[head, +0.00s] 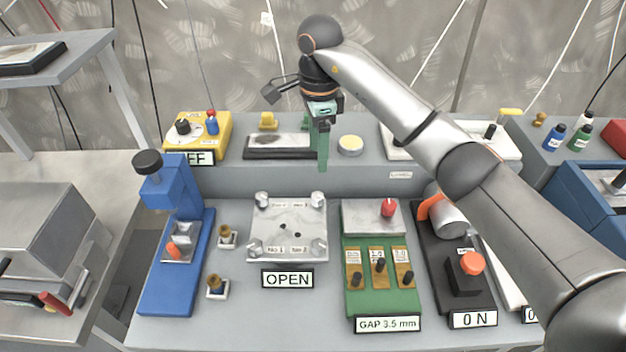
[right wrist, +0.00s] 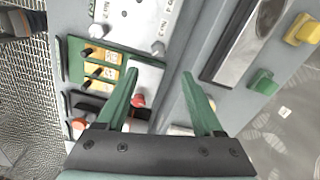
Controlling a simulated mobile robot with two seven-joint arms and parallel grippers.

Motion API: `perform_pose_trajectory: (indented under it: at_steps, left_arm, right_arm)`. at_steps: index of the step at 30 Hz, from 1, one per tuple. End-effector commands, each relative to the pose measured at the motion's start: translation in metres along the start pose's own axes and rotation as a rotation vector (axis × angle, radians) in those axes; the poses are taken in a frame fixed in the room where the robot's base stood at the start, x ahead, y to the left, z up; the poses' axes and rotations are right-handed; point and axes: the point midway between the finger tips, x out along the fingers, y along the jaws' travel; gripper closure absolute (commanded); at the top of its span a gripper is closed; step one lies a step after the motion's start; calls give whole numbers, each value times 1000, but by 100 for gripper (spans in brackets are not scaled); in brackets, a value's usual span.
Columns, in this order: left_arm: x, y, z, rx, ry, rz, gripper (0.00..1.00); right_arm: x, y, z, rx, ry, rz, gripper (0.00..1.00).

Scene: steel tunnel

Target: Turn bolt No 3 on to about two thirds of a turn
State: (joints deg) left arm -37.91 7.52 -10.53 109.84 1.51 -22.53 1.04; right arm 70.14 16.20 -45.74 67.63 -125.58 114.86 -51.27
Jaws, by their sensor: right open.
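A pale metal plate (head: 288,230) with a bolt at each corner lies flat in the middle of the bench. Bolt No 3 (head: 317,199) is its back right bolt. In the right wrist view this bolt (right wrist: 158,48) shows beside its printed label. My right gripper (head: 322,160) has green fingers pointing down. It is empty, above and behind the plate, apart from the bolt. In the right wrist view its fingers (right wrist: 160,78) are spread, with bolt No 3 beyond and between them. No left gripper shows.
A sign (head: 287,279) in front of the plate reads OPEN. A green gap gauge (head: 370,292) with a red knob (head: 388,208) stands right of the plate. A blue press (head: 178,240) stands left. The raised back shelf (head: 370,178) holds several items.

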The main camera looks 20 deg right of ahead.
Motion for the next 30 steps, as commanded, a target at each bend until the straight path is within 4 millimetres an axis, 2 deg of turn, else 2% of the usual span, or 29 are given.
perform_pose_trajectory:
  at_steps: [5, 12, 18, 24, 30]
  left_arm:
    - [-2, 2, 12, -3, -20, 2, 31]
    - [-8, 2, 9, -4, -27, 2, 31]
    - [-9, 2, 7, -3, -26, 2, 31]
    - [-9, 2, 5, -3, -23, 2, 31]
    - [-9, 2, 4, -3, -21, 2, 31]
  right_arm:
    - [28, 2, 1, -1, -2, 8, 31]
    - [76, 2, 1, 0, -2, 8, 31]
    - [108, 2, 1, 0, -3, 5, 31]
    - [121, 1, 2, 0, -3, 2, 31]
    - [123, 1, 1, -1, -3, 1, 31]
